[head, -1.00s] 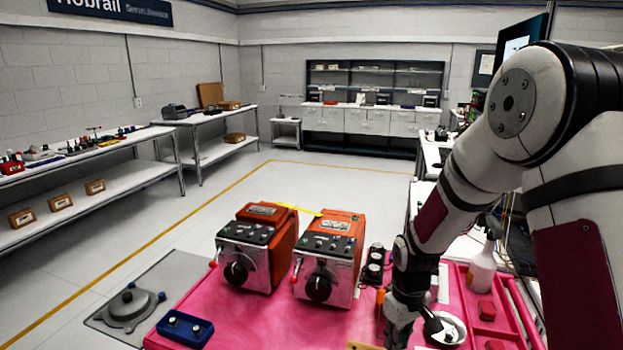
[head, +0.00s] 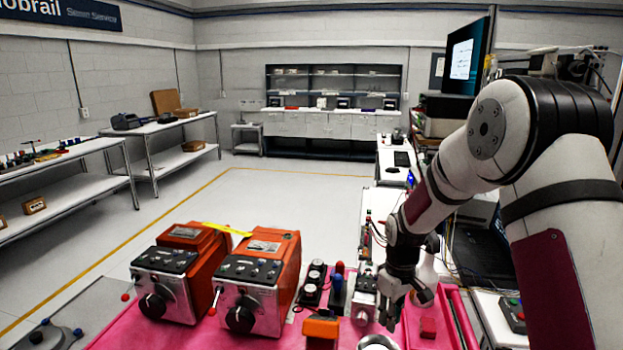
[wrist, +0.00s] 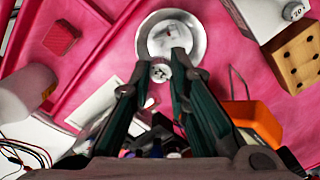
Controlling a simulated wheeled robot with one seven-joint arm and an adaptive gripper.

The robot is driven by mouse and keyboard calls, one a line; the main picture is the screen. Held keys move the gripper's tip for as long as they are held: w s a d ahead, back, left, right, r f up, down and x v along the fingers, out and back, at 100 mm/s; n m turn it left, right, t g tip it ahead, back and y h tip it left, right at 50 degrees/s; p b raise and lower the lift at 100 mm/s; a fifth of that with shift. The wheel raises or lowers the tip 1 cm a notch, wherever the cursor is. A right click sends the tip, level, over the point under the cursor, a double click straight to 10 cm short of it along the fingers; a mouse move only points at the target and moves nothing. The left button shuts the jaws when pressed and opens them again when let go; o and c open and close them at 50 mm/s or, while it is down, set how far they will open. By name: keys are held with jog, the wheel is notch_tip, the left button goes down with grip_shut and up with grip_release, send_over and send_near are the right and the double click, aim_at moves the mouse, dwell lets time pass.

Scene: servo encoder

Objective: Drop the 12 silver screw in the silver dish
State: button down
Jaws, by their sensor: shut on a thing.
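The silver dish (wrist: 198,42) is a shallow round bowl at the top centre of the wrist view, with a small marked spot in its middle. In the head view only part of the dish (head: 378,341) shows at the bottom edge. My gripper (wrist: 162,68) is shut on a small silver screw (wrist: 160,72), which sits between the fingertips. The mark on its head is too small to read. In the wrist view the fingertips overlap the dish's lower edge; the height above it is unclear. In the head view my gripper (head: 393,320) is just above and right of the dish.
A wooden block with holes (wrist: 295,58), a white box with a dial (wrist: 262,14) and an orange block (wrist: 253,118) lie right of the dish in the wrist view. A red block (wrist: 60,38) and white bottle (wrist: 22,92) are left. Two orange machines (head: 258,270) stand left.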

jog(key=shift+f+b, duration=0.35)
jog(key=shift+f, duration=1.6)
jog(key=c, duration=1.4)
grip_release()
jog(key=shift+c, duration=0.2)
notch_tip(320, 180, up, 11)
jog(key=shift+f, duration=0.1)
jog(key=shift+r, duration=0.6)
